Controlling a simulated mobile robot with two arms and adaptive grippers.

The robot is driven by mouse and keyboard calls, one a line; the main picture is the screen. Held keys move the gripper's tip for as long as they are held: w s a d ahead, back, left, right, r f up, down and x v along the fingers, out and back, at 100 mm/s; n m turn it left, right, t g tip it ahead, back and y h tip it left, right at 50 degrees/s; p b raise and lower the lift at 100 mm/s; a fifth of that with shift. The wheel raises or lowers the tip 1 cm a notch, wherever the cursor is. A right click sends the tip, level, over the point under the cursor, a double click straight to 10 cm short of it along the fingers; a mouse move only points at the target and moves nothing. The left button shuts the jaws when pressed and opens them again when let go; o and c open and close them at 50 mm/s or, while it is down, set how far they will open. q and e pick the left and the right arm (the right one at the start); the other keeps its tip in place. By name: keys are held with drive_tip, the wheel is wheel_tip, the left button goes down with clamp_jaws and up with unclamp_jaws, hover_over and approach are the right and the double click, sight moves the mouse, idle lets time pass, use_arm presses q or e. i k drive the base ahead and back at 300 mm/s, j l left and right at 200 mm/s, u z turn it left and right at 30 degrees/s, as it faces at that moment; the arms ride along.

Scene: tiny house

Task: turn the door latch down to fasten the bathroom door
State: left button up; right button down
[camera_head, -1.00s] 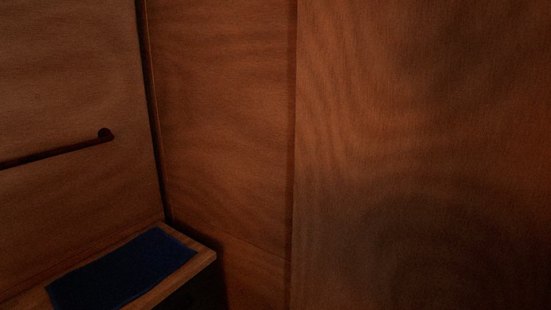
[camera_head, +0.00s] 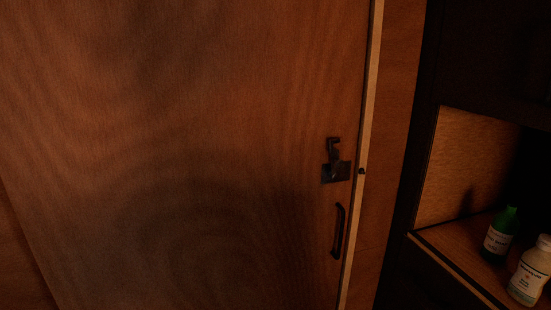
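The bathroom door (camera_head: 200,150) is a wide brown wooden panel that fills most of the head view. It looks shut or nearly shut against the light frame strip (camera_head: 366,120) at its right edge. The dark metal door latch (camera_head: 336,172) sits near that edge, with its hooked arm pointing up. A small dark peg (camera_head: 361,171) is on the frame just right of the latch. A dark vertical pull handle (camera_head: 339,231) is below the latch. Neither of my grippers is in view.
To the right of the door is a dark cabinet with an open wooden shelf (camera_head: 455,252). A green bottle (camera_head: 500,236) and a white bottle (camera_head: 530,270) stand on it. The space in front of the door shows no obstacle.

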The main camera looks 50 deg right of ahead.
sight(336, 164)
drive_tip(key=z, duration=2)
